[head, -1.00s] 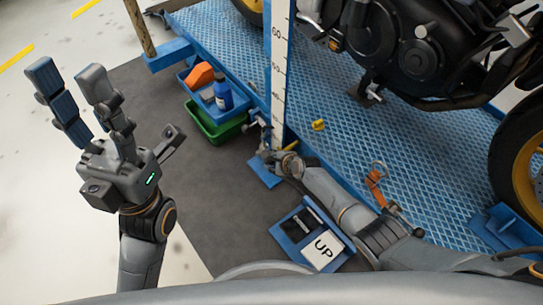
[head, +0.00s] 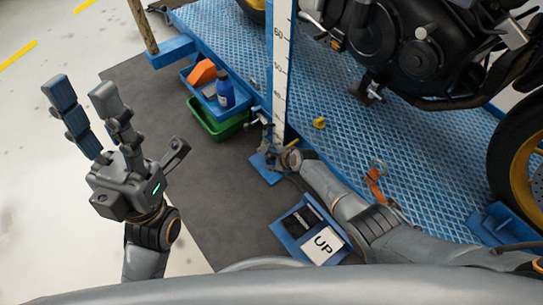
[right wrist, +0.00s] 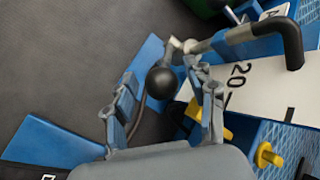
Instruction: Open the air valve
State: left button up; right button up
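My left gripper (head: 80,92) is raised at the left of the head view, its fingers apart and empty. My right gripper (head: 271,155) is low beside the blue lift's foot, by the white measuring post. In the right wrist view its two fingers (right wrist: 164,78) stand apart on either side of a round black knob (right wrist: 161,83), with no clear contact. Yellow parts (right wrist: 192,108) show partly behind the right-hand finger. A bent lever with a black grip (right wrist: 290,42) is above right. I cannot tell for certain which of these belongs to the air valve.
The measuring post (head: 281,70) and blue platform edge are close beside my right gripper. A blue tray with a bottle (head: 225,92) and a green bin (head: 216,126) stand beyond it. A motorcycle (head: 420,50) stands on the platform.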

jog(key=shift+r, duration=0.1)
jog(key=v, duration=1.1)
jog(key=shift+s+r, duration=0.25)
jog(key=shift+r, duration=0.05)
jog(key=shift+d, duration=0.15)
jog(key=shift+c, duration=0.4)
